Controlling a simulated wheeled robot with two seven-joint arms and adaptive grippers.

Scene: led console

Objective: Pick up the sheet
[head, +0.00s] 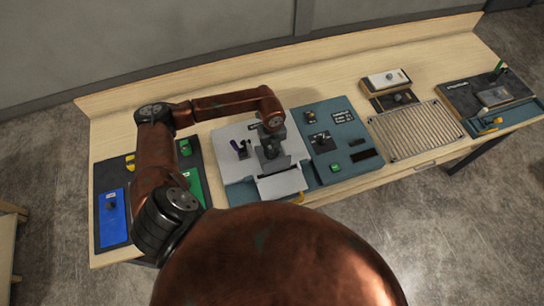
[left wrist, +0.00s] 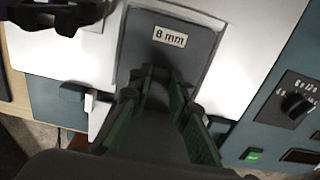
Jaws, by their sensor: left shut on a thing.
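The sheet (left wrist: 150,38) is a grey plate with an "8 mm" label in the left wrist view. It lies over the white panel. My left gripper (left wrist: 160,78) has its green-padded fingers at the sheet's near end and is shut on it. In the head view the left gripper (head: 270,148) points down over the white panel (head: 233,168) in the middle of the table. How far the sheet is above the panel, if at all, I cannot tell. My right gripper does not show.
A teal panel (head: 347,160) with a dial (left wrist: 296,105) and a green button (left wrist: 253,155) adjoins on the right. A ribbed metal rack (head: 415,131) is farther right. A blue plate (head: 113,222) lies at the left. A dark tool board (head: 462,97) is at the far right.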

